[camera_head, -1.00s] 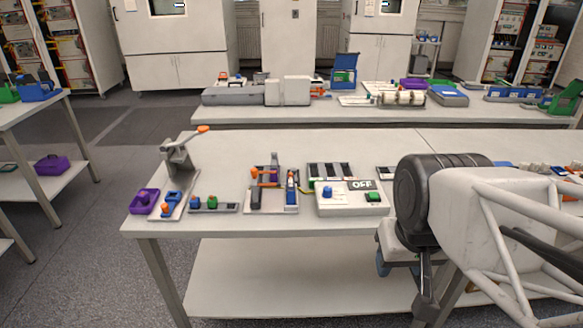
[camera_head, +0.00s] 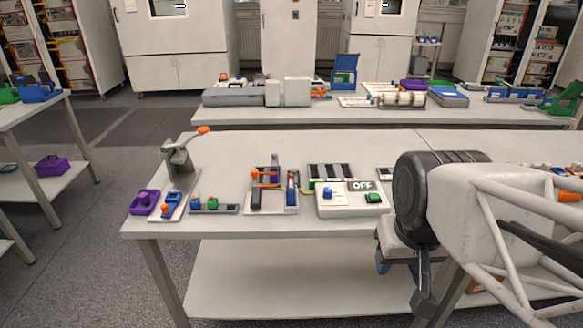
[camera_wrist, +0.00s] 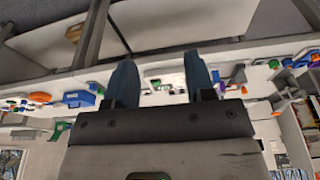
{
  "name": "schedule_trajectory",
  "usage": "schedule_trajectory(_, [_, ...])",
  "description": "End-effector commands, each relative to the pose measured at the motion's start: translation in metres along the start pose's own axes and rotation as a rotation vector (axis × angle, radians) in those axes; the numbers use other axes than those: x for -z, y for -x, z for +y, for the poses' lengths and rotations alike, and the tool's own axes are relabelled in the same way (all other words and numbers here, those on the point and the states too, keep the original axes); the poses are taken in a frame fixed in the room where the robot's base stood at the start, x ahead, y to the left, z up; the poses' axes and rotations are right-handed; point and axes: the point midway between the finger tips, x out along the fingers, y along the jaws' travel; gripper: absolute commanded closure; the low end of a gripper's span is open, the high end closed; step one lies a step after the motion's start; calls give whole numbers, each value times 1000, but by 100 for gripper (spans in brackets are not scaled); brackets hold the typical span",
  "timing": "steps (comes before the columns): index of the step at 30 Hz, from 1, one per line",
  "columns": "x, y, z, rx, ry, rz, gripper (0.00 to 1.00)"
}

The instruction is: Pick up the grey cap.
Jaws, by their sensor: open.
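I cannot pick out a grey cap with certainty in either view; it may be too small to tell or hidden behind my arm. My gripper (camera_wrist: 160,78) shows in the wrist view with its two dark blue fingers apart and nothing held between them. Beyond the fingers lie the bench edge and small, unclear parts.
A grey lever press (camera_head: 178,165), a purple tray (camera_head: 144,203), a small rack with blue and green pieces (camera_head: 214,207), a fixture (camera_head: 272,195) and a white box reading OFF (camera_head: 350,200) line the bench's left part. The bench behind them is mostly clear.

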Motion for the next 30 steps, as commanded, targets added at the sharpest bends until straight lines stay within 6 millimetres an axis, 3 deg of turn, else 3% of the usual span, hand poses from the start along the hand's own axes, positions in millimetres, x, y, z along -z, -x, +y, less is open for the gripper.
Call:
schedule_trajectory(8, [40,4,-5,2,-78,-18,51])
schedule_trajectory(19, [130,4,-18,0,-262,-51,51])
schedule_trajectory(30, [221,-13,-37,-9,-446,-84,51])
